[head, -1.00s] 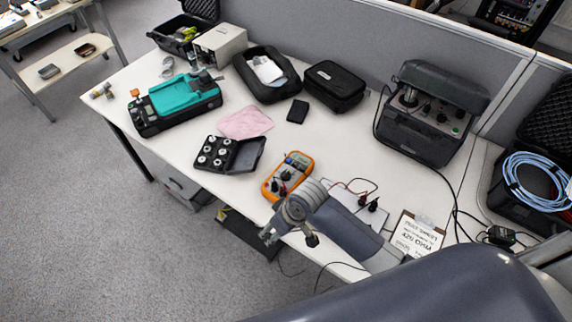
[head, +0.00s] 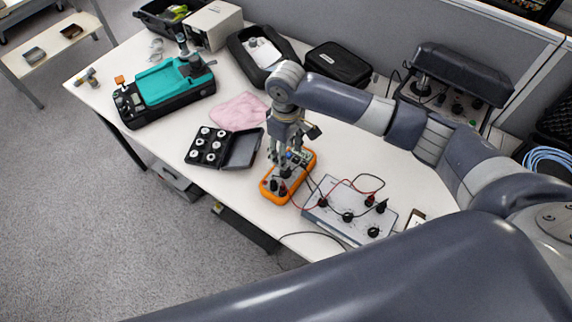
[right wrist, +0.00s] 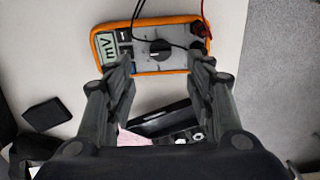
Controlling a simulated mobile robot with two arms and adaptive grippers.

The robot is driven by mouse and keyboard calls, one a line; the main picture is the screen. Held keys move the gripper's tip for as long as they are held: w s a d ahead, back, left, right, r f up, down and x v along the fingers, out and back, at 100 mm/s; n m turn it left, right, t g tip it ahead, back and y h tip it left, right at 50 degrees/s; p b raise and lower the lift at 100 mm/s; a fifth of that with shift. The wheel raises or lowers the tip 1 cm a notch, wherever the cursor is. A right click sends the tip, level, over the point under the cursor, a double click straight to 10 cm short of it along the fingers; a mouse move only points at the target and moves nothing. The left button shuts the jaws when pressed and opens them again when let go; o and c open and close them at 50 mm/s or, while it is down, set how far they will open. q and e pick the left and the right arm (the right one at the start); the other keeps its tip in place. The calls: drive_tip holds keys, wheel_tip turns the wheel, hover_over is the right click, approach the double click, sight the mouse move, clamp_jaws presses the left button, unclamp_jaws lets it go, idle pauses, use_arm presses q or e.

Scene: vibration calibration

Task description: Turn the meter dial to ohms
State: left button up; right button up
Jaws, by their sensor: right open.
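The orange-framed meter (head: 269,190) lies on the table beneath my right gripper (head: 284,168). In the right wrist view, the meter (right wrist: 150,20) shows a grey face, a display (right wrist: 108,47) reading what looks like "mV", and a round black dial (right wrist: 160,50). My right gripper (right wrist: 162,62) is open and empty, pointing down, with one finger on each side of the dial. The fingers look apart from the dial, but the height gap is hard to tell. Red and black leads plug into one end of the meter. My left gripper is out of view.
A grey box with black knobs (head: 349,218) and leads stands right of the meter. An open black case of weights (head: 243,150) and a pink cloth (head: 238,111) lie to the left. A teal device (head: 172,83) stands farther left. The leads loop close to the gripper.

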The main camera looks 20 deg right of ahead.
wheel_tip(320, 180, down, 9)
drive_tip(key=shift+p, duration=0.4)
drive_tip(key=c, duration=1.1)
